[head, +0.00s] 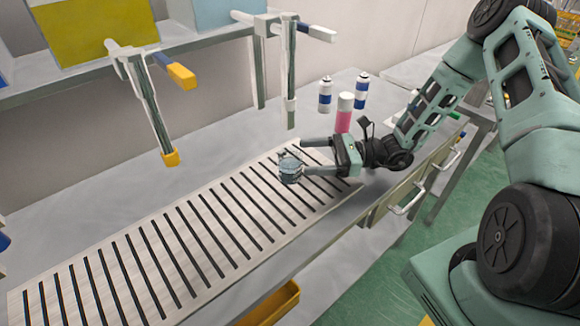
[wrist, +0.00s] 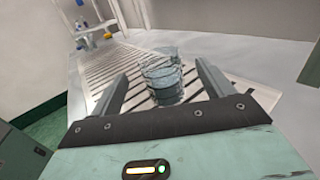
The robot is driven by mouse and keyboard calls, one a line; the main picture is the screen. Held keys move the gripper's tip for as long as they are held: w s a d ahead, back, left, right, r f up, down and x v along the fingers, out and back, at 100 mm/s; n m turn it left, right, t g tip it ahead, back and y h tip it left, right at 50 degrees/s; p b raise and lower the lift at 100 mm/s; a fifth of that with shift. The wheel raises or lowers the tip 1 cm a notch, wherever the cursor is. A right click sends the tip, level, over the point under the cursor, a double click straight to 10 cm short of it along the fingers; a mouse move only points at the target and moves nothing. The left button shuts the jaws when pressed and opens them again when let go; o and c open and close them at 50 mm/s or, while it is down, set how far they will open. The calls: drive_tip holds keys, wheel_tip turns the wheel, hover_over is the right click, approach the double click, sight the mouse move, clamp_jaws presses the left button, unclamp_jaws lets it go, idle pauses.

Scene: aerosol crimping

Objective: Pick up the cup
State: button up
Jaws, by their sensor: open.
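The cup (head: 290,169) is a small, bluish-grey, see-through vessel standing on the slotted light-coloured board on the bench. My gripper (head: 304,158) is open, with its two fingers reaching left toward the cup, which is at the fingertips. In the wrist view the cup (wrist: 161,77) shows between the two open fingers of my gripper (wrist: 163,80), with a gap visible on each side.
The slotted board (head: 120,232) runs along the bench. White-and-blue cans (head: 325,96) and a pink can (head: 344,113) stand behind my gripper. Clamps (head: 145,100) hang from the shelf above. A yellow bin (head: 270,303) sits below the bench edge. The board left of the cup is clear.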

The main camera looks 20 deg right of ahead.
sight(282, 164)
drive_tip(key=shift+f, duration=0.75)
drive_tip(key=shift+w+a+f, duration=0.1)
drive_tip(key=shift+a+f, duration=0.1)
drive_tip(key=shift+p+x, duration=1.2)
drive_tip(key=shift+x, duration=2.35)
drive_tip(key=c, duration=1.1)
